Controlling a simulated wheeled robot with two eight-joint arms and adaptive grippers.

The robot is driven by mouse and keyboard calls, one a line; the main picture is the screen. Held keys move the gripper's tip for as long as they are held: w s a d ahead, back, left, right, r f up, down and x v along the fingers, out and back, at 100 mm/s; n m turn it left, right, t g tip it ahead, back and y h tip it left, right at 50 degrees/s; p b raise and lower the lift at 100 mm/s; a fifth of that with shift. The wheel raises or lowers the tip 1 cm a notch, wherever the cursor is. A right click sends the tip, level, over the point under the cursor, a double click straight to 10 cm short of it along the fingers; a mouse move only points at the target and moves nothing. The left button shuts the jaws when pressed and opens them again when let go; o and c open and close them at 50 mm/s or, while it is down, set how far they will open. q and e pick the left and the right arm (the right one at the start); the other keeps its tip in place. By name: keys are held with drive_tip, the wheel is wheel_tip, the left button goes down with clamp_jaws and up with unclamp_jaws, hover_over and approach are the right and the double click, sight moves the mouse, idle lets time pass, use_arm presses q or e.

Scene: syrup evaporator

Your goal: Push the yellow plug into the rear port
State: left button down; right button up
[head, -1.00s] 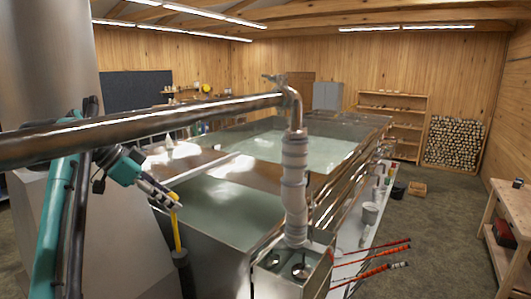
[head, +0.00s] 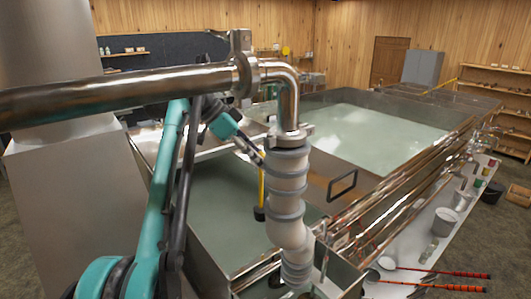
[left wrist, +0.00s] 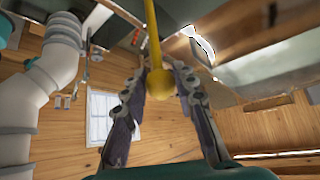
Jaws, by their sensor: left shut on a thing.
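The yellow plug (head: 262,186) hangs upright over the near pan in the head view, a thin yellow rod with a dark stopper (head: 259,214) at its lower end. My left gripper (head: 259,158) is shut on the rod near its top. In the left wrist view my left gripper (left wrist: 160,66) has its two fingertips at the rod, and the plug's round yellow knob (left wrist: 158,83) sits between the fingers. The stopper looks clear of the pan walls, but its height is hard to tell. I cannot make out the rear port. My right gripper is not in view.
The near pan (head: 228,262) holds greenish liquid. A steel pipe (head: 120,92) and grey ribbed hose (head: 287,190) stand close to the plug's right. A black handle (head: 342,185) is on the divider. Red-handled tools (head: 440,271) lie on the right ledge.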

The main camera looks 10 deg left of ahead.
sight(259, 216)
use_arm(q)
drive_tip(key=shift+s+a+f, duration=0.15)
drive_tip(key=shift+s+f, duration=0.05)
drive_tip(key=shift+f, duration=0.25)
drive_tip(key=shift+s+a+f, duration=0.1)
drive_tip(key=shift+s+f, duration=0.1)
drive_tip(key=shift+f, duration=0.2)
wheel_tip(259, 216, down, 12)
drive_tip(key=shift+w+d+r, duration=0.1)
drive_tip(key=shift+w+r, duration=0.05)
drive_tip(key=shift+r, duration=0.05)
wheel_tip(259, 216, down, 6)
drive_tip(key=b, duration=0.4)
drive_tip(key=shift+r, duration=0.2)
drive_tip(key=shift+f+b, duration=1.5)
drive_tip(key=shift+f, duration=0.65)
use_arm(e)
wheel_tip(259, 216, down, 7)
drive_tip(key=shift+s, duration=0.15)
use_arm(q)
drive_tip(key=shift+f+b, duration=0.35)
drive_tip(key=shift+f, duration=0.2)
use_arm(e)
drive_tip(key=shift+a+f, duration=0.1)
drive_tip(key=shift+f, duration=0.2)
use_arm(q)
drive_tip(key=c, duration=1.1)
unclamp_jaws()
drive_tip(key=v, duration=1.2)
